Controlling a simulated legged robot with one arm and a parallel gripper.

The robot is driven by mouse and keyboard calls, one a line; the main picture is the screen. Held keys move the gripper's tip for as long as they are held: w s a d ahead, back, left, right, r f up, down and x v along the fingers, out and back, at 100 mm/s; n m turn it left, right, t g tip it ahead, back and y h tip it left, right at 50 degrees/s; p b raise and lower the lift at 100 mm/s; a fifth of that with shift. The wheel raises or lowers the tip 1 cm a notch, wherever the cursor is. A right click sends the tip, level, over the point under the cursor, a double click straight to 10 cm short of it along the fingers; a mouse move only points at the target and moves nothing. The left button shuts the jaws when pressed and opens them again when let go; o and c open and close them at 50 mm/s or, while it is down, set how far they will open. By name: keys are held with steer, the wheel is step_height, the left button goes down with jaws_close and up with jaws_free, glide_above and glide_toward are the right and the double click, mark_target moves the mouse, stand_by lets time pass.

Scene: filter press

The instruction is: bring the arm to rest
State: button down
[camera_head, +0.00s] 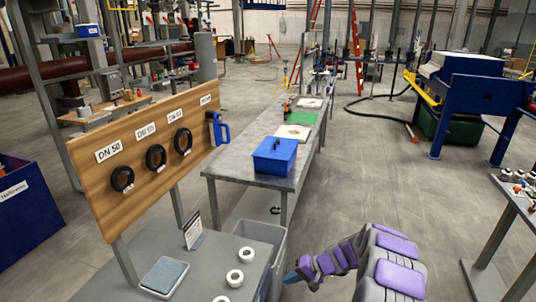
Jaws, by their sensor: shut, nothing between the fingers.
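My gripper (293,277) shows at the lower middle, at the left end of my grey and purple arm. The arm reaches left and down from my body and is bent. The gripper is small in the picture and shut, with nothing seen in it. It is beside the grey bin at the right end of the near table, and I cannot tell the exact gap between them.
The near grey table (208,262) holds white rings (235,278) and a blue-grey pad (165,275). A grey bin (270,243) stands beside it. A workbench (232,168) carries a blue box (275,157). A cluttered table (515,215) stands right. Floor between is clear.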

steer(key=s+a+r+n+g+h, duration=0.1)
steer(key=s+a+r+n+g, duration=0.15)
steer(key=s+r, duration=0.75)
steer(key=s+a+r+n+g+h, duration=0.1)
steer(key=s+a+r+h, duration=0.15)
steer(key=s+r, duration=0.7)
steer(key=s+d+r+h, duration=0.2)
steer(key=s+d, duration=0.1)
steer(key=s, duration=0.6)
steer(key=s+d+r+h, duration=0.2)
steer(key=s+d, duration=0.2)
steer(key=s, duration=0.4)
steer(key=s+d+r+m+h, duration=0.1)
steer(key=s+d+r+h, duration=0.1)
steer(key=s, duration=0.7)
steer(key=shift+s+d+r, duration=0.2)
steer(key=shift+s+d, duration=0.1)
steer(key=shift+d, duration=0.4)
